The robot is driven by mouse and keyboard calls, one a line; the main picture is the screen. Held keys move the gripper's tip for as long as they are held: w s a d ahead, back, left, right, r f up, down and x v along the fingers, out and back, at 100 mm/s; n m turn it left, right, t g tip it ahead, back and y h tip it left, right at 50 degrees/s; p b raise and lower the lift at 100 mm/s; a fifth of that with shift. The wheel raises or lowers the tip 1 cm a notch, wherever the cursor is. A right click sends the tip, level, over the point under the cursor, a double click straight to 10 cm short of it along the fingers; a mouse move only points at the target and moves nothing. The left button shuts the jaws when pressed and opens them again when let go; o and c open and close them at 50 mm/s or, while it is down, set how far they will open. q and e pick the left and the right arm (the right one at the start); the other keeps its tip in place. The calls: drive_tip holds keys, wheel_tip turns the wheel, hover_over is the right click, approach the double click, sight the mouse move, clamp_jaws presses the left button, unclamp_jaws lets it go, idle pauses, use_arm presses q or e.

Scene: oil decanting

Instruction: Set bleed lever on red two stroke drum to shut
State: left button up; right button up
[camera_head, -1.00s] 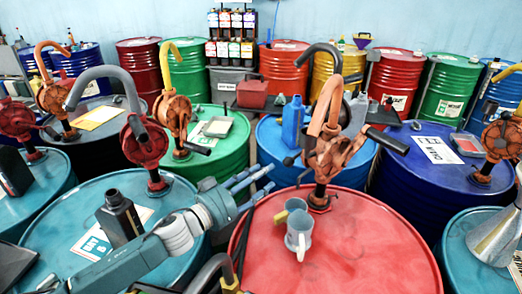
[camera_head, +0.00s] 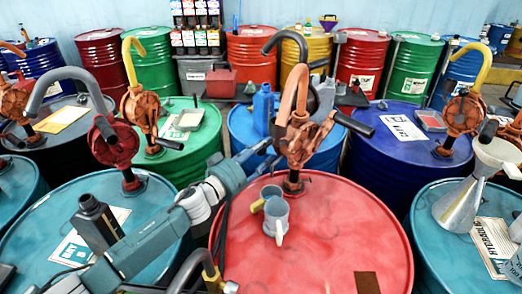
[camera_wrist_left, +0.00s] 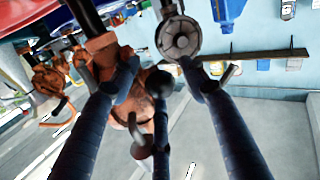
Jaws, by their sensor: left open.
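The red drum (camera_head: 330,240) stands at front centre with an orange-brown pump (camera_head: 300,145) on its top. The pump has a curved tan spout and a dark bar handle (camera_head: 352,124) pointing right. I cannot tell which part is the bleed lever; a small dark part may be hidden behind my fingers. My left gripper (camera_head: 266,148) is just left of the pump head, its fingertips partly hidden. In the left wrist view its fingers (camera_wrist_left: 158,72) are spread open, with orange pump parts (camera_wrist_left: 135,100) showing between and beyond them. I cannot tell whether they touch. My right gripper is not in view.
A teal drum with a funnel (camera_head: 462,200) is at right. The red drum's right half is mostly clear.

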use_arm(q)
drive_tip(key=shift+c, duration=1.3)
clamp_jaws()
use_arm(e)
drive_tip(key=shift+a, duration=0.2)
use_arm(q)
drive_tip(key=shift+r, duration=0.1)
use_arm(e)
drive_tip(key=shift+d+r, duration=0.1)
use_arm(q)
drive_tip(key=shift+r+p, duration=0.2)
drive_tip(key=shift+p, duration=0.2)
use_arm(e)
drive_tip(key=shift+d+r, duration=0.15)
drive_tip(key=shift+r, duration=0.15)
